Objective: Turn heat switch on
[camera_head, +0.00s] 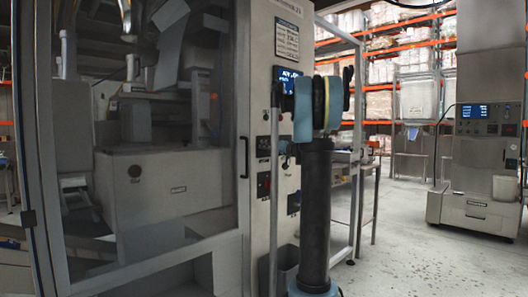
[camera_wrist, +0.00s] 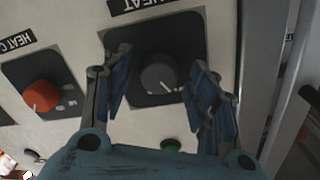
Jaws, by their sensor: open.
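In the wrist view, a dark grey round knob (camera_wrist: 158,74) with a white pointer line sits on a black square plate. A black label (camera_wrist: 152,4) with upside-down lettering that reads "HEAT" is partly cut off at the top edge. My gripper (camera_wrist: 161,60) is open, with one blue-padded finger on each side of the knob. Gaps show between the fingers and the knob, and I cannot tell how deep the fingertips reach.
A red-orange knob (camera_wrist: 41,95) on its own black plate lies left of my gripper, under another label (camera_wrist: 16,41). A green button (camera_wrist: 171,145) shows between the fingers. In the head view, the control panel (camera_head: 261,190) adjoins a glazed machine door with a dark handle (camera_head: 245,157).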

